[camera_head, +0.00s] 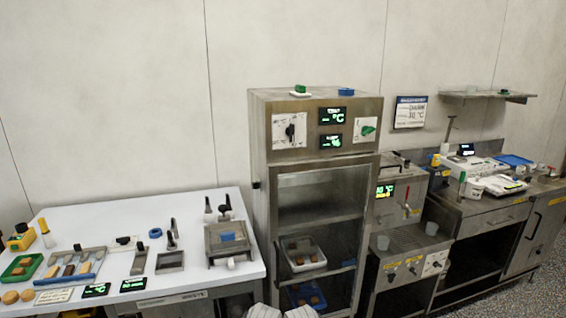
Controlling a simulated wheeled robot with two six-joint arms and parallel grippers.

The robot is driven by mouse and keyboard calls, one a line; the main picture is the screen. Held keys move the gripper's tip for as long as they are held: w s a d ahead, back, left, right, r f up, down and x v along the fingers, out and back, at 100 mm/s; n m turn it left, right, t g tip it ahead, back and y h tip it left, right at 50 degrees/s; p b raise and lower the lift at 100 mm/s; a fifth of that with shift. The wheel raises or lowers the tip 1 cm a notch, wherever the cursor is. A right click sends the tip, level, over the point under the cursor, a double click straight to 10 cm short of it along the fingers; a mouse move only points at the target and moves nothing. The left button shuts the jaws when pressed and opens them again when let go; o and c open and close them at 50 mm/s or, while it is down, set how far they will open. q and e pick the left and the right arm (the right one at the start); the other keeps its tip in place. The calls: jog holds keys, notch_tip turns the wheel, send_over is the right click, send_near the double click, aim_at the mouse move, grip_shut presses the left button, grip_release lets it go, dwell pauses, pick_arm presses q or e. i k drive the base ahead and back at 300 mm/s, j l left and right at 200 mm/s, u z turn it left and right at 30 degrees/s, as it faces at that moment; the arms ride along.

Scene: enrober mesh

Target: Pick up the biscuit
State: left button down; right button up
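Two round tan pieces that look like biscuits, one (10,297) at the left edge of the picture and one (28,295) beside it, lie on the white table's front left corner. A green tray (36,262) behind them holds a tan-orange piece (24,262), too small to identify surely. Brown pieces also lie in a white tray (318,262) and a blue tray (292,304) inside the steel cabinet. Two pale rounded parts at the bottom edge seem to be mine. No gripper fingers show, and nothing of mine is near the biscuits.
Steel counters (480,212) with equipment continue right.

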aim_at(86, 267)
jog(key=u, duration=1.4)
